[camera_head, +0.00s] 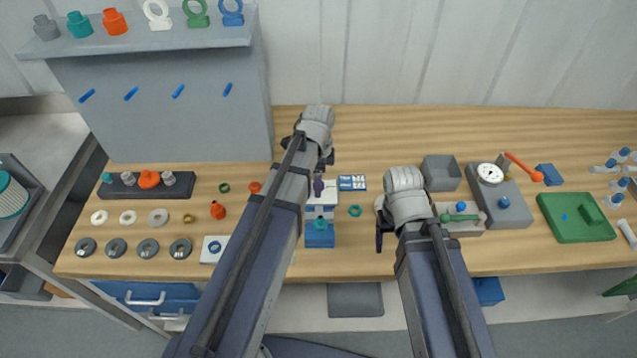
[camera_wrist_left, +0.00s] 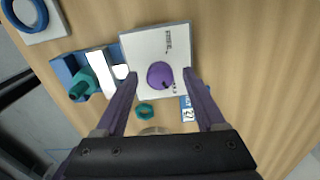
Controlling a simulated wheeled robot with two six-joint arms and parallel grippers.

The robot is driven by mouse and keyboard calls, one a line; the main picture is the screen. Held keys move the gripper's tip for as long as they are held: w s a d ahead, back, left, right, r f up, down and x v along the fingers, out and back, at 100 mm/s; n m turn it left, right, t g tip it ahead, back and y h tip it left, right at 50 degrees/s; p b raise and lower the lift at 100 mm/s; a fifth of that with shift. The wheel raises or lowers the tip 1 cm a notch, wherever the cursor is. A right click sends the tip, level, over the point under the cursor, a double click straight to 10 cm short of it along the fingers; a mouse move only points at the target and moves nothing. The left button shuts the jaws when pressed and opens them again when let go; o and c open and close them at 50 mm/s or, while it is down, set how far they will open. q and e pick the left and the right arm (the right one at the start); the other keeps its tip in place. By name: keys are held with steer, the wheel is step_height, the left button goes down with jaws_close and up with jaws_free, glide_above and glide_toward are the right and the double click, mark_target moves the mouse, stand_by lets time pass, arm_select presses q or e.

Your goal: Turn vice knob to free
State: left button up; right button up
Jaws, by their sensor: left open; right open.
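A round purple knob (camera_wrist_left: 160,74) sits on a white plate (camera_wrist_left: 150,38) with small dark markings that are too small to read. In the head view the knob (camera_head: 318,187) shows just right of my left forearm. Beside the plate is a blue and white vice (camera_head: 320,238) with a teal fitting (camera_wrist_left: 83,82) at it. My left gripper (camera_wrist_left: 161,80) is open, its two purple fingers on either side of the knob in the wrist view; I cannot tell whether they touch it. My right gripper (camera_head: 381,228) is open and empty over the bench, right of the vice.
A teal ring (camera_head: 355,211) and a blue-white card (camera_head: 352,182) lie right of the plate. A grey open box (camera_head: 441,173), a gauge block (camera_head: 500,200) and a green tray (camera_head: 577,217) stand further right. Rings and fittings lie left. The back middle of the bench (camera_head: 375,140) is clear.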

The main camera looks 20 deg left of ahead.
arm_select(q)
jaws_close()
stand_by(0.5)
steer(key=shift+n, duration=0.3)
steer(key=n, duration=0.5)
steer(key=shift+n, duration=0.4)
steer(key=n, duration=1.1)
steer(key=shift+n, duration=0.4)
steer(key=n, duration=0.5)
steer(key=shift+n, duration=0.4)
